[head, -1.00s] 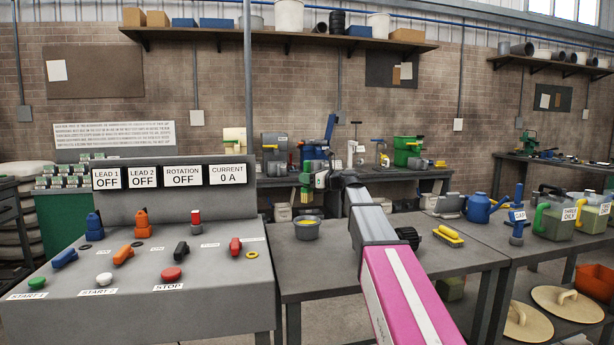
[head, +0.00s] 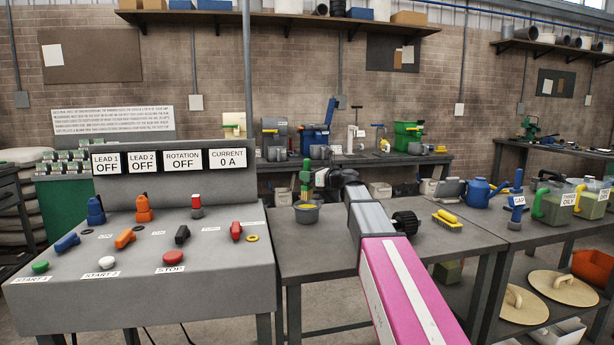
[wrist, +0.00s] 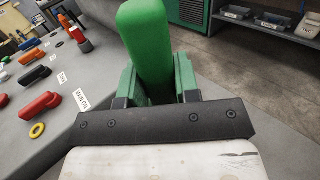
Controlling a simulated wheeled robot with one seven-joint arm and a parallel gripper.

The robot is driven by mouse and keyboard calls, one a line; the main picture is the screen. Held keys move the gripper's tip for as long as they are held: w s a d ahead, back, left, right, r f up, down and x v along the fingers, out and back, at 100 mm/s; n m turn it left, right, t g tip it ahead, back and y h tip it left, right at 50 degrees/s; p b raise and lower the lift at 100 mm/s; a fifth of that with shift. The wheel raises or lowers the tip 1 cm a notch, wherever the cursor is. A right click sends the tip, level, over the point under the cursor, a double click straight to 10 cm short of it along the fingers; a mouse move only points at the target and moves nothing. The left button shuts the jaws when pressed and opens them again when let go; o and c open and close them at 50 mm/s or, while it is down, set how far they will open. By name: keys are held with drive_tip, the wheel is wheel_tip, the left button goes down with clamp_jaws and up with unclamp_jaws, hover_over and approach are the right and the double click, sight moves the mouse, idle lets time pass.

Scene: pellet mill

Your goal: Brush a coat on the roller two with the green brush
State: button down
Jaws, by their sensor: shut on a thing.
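My gripper (head: 312,180) is shut on the green brush (head: 306,170). In the wrist view the brush's thick green handle (wrist: 146,45) stands between the two green fingers. In the head view the brush is upright, its lower end at a grey bowl (head: 306,216) with yellow contents on the middle table; I cannot tell whether it touches them. A black ribbed cylinder (head: 405,222) stands on that table, right of my arm. No label marks it, so I cannot tell whether it is roller two.
A grey control console (head: 140,285) with knobs and buttons stands at left; its displays read OFF and 0 A. The middle table's front is clear.

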sight(310, 189)
drive_tip(key=shift+f, duration=0.15)
drive_tip(key=shift+f, duration=2.65)
drive_tip(key=shift+s+f, duration=0.15)
drive_tip(key=shift+f, duration=0.4)
drive_tip(key=shift+s+f, duration=0.15)
drive_tip(key=shift+f, duration=0.35)
drive_tip(key=shift+s+f, duration=0.1)
drive_tip(key=shift+s, duration=0.1)
drive_tip(key=shift+w+a+r, duration=0.1)
drive_tip(key=shift+w+r, duration=0.1)
drive_tip(key=shift+r, duration=0.5)
drive_tip(key=shift+w+r, duration=0.2)
drive_tip(key=shift+r, duration=0.45)
drive_tip(key=shift+w+r, duration=0.1)
drive_tip(key=shift+r, duration=2.85)
